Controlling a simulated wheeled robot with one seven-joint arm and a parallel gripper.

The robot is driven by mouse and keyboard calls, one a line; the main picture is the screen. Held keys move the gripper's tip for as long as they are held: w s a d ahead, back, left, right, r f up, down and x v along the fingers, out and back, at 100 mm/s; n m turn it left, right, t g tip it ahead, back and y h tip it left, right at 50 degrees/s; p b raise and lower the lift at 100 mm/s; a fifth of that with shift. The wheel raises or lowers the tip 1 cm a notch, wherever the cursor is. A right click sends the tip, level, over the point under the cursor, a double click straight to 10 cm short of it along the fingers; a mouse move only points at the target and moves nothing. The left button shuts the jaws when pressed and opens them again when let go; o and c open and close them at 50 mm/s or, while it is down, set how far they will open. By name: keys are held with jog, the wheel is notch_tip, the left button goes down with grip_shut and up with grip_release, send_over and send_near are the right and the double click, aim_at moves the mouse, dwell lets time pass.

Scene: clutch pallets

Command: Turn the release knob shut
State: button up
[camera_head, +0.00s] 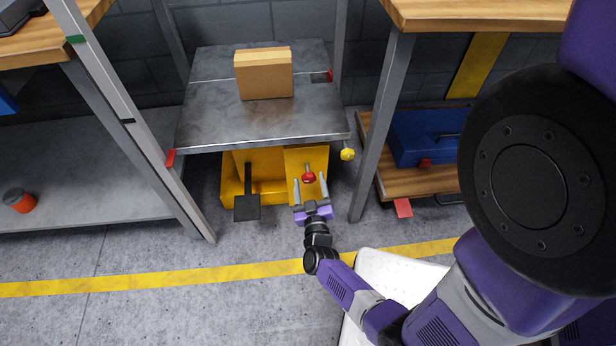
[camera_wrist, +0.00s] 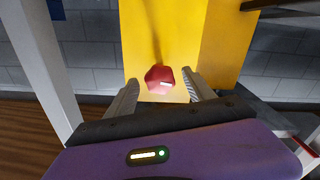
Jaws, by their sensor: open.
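The release knob (camera_head: 308,177) is a small red knob on the front of the yellow lift base, below the metal platform. My gripper (camera_head: 309,186) is open, with one finger on either side of the knob in the head view. In the wrist view the red knob (camera_wrist: 159,79) shows between and just beyond the two fingertips (camera_wrist: 162,88), with a pale mark on its face. The fingers do not appear closed on it. I cannot tell how far the knob is turned.
A black pedal (camera_head: 247,206) sticks out from the yellow base (camera_head: 268,190), left of the knob. The grey platform (camera_head: 220,110) overhangs it and carries a cardboard box (camera_head: 264,75). A yellow knob (camera_head: 347,154) is at its right corner. Grey posts (camera_head: 380,130) stand to both sides.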

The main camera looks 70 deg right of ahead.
jog(key=shift+x, duration=1.45)
jog(key=shift+c, duration=0.4)
grip_shut()
